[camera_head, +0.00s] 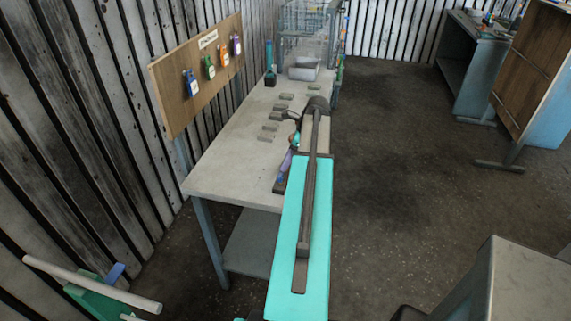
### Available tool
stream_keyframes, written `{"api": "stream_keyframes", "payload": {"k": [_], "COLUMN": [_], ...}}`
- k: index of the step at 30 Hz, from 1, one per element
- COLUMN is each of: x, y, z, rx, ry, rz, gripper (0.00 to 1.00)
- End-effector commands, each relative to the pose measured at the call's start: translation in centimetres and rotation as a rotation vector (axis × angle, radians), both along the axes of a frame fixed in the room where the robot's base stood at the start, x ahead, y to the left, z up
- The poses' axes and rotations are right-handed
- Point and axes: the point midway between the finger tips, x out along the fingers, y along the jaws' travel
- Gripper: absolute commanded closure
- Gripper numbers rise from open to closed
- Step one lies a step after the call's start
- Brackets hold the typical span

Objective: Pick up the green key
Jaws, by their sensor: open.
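The green key (208,67) hangs on the upright wooden board (172,100) at the back left of the workbench. It is between a blue item and an orange item. My gripper (281,185) appears as a small dark end beside my teal arm, over the bench's near right part. It is open and apart from the green key, to its lower right. My arm partly hides it, and its fingers are too small to make out clearly.
A blue (191,83), an orange (223,54) and a purple item (236,44) hang on the same board. Several small blocks lie on the workbench (225,170). A grey bin (304,69) stands at its far end.

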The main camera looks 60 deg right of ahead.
Motion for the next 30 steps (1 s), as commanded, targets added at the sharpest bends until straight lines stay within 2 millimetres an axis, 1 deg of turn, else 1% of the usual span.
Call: {"api": "stream_keyframes", "payload": {"k": [6, 22, 26, 27, 30], "x": [0.32, 0.31, 0.31, 0.31, 0.31], "y": [0.14, 0.11, 0.11, 0.11, 0.11], "z": [-0.84, -0.85, -0.84, -0.84, -0.84], "rx": [0.001, 0.0, 0.0, 0.0, 0.0], "ry": [0.0, 0.0, 0.0, 0.0, 0.0], "rz": [0.0, 0.0, 0.0, 0.0, 0.0], "gripper": [0.52, 0.52, 0.73, 0.8, 0.95]}}
